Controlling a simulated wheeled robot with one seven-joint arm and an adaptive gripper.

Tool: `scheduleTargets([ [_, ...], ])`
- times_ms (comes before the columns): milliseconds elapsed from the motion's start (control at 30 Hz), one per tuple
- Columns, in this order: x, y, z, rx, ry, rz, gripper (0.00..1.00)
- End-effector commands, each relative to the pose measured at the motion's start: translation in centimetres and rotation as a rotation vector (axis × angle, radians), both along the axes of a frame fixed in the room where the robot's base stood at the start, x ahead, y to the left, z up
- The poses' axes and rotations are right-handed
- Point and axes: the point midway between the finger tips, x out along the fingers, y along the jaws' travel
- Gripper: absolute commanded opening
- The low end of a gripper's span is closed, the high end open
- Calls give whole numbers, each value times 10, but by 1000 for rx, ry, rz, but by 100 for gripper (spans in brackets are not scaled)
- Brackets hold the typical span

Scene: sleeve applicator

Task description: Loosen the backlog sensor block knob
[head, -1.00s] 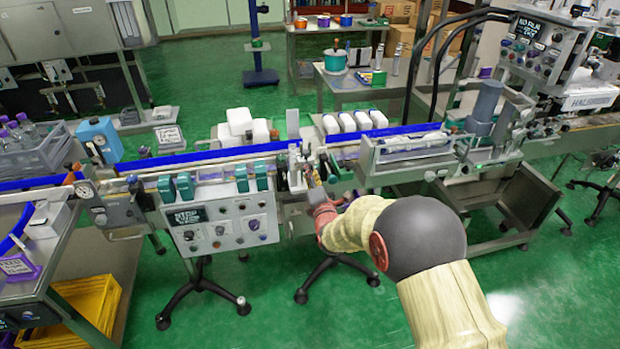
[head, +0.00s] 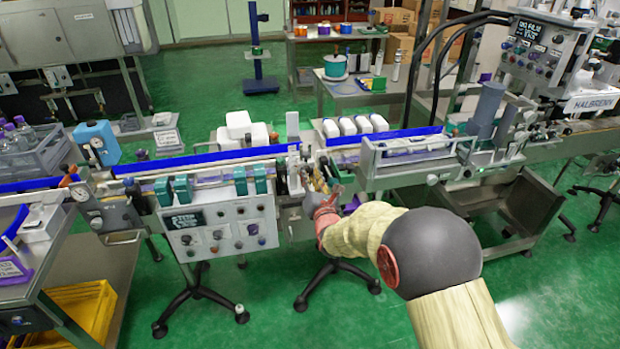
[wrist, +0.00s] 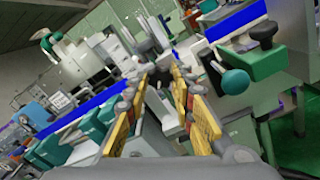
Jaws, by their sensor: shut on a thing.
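My gripper (head: 318,181) reaches in at the conveyor's near side, beside the gap between the two blue-topped stretches. The sensor block is not clearly told apart from the grey fittings around the fingertips. A teal ball knob (wrist: 235,81) on a dark stem stands to the right of the fingers, apart from them.
A control panel (head: 222,232) with dials hangs left of my gripper, teal clamps (head: 182,188) above it. A guarded machine section (head: 415,150) is close on the right. Green floor (head: 270,320) is open in front.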

Motion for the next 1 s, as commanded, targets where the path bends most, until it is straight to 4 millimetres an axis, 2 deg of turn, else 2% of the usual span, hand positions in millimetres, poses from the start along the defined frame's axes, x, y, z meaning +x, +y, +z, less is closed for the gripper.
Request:
scheduleTargets([
  [533, -1, 1, -2, -27, -4, 2, 0],
  [567, -1, 1, -2, -27, -4, 2, 25],
  [867, 0, 0, -1, -25, -5, 1, 42],
  [1000, 0, 0, -1, -25, -6, 0, 43],
])
